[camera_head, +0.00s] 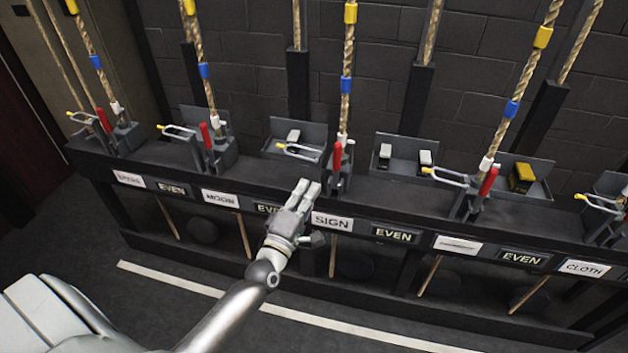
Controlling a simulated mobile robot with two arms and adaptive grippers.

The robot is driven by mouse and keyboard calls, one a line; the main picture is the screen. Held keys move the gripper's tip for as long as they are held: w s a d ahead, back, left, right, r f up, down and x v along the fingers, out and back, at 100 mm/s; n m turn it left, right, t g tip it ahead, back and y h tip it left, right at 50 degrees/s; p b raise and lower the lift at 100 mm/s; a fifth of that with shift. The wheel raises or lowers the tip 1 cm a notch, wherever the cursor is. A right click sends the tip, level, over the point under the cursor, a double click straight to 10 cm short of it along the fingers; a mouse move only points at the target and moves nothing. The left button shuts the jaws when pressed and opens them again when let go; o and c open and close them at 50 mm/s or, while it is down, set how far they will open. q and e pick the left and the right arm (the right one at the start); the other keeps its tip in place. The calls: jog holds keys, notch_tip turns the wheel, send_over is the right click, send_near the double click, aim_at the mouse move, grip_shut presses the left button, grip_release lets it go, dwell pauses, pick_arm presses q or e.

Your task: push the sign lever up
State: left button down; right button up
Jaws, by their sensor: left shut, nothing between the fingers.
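The lever with a red handle (338,155) above the white SIGN label (332,221) stands roughly upright on the dark rail, beside a rope with blue and yellow bands (347,75). A grey loop with a yellow tip (298,149) sticks out to the left of that lever. My left gripper (309,187) is shut and empty. Its fingertips are at the rail's front edge, just above and left of the SIGN label, below and left of the red handle, and appear apart from it. My right gripper is out of view.
Similar red levers stand left and right, by the MOON label (219,198) and an unreadable label (457,245). Trays with small blocks, including a yellow one (521,177), sit behind the rail (400,197). The floor in front, with a white line (330,323), is clear.

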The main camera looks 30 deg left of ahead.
pick_arm(q)
jog(key=shift+v, duration=0.85)
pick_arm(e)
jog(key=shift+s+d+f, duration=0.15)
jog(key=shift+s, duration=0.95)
pick_arm(q)
jog(key=shift+r, duration=0.15)
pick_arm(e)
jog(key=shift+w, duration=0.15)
